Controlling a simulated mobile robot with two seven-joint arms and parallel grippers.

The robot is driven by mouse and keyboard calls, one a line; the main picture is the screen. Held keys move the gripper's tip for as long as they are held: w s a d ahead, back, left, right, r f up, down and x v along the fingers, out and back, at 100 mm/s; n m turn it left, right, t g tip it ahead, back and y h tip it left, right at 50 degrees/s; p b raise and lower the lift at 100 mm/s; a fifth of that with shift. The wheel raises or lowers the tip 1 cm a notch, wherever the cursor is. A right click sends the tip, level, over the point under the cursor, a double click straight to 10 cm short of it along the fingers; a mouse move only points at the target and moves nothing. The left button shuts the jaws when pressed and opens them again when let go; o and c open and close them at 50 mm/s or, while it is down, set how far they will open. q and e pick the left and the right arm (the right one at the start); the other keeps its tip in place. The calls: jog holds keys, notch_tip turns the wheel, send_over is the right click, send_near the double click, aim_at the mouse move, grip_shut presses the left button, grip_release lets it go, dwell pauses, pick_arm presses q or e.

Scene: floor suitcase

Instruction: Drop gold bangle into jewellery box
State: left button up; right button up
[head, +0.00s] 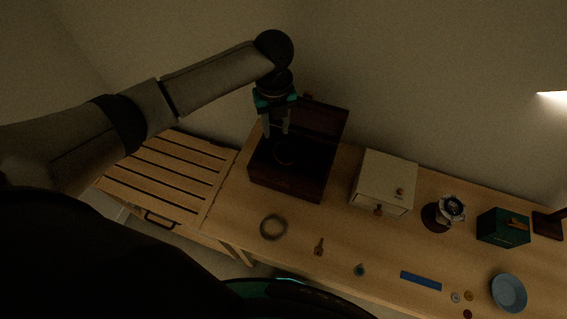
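The jewellery box (286,182) is a dark brown wooden box with its lid (322,118) raised, at the back left of the table. My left gripper (276,134) points down over the open box, its two fingers apart. A thin dark ring, perhaps the gold bangle (284,152), shows just below the fingers within the box opening. The dim light hides its colour and whether it touches the box floor. A second, greyish ring (273,226) lies on the table in front of the box. My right gripper is not in view.
A cream drawer box (384,180) stands right of the jewellery box. Further right are a watch on a stand (450,208), a green box (503,228) and a blue bowl (508,293). A key (319,247) and a blue strip (421,281) lie in front. A slatted bench (165,175) stands left.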

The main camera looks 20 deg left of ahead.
pick_arm(q)
notch_tip(320, 180, up, 12)
jog(key=shift+f, duration=0.2)
jog(key=shift+s, duration=0.1)
dwell(0.4)
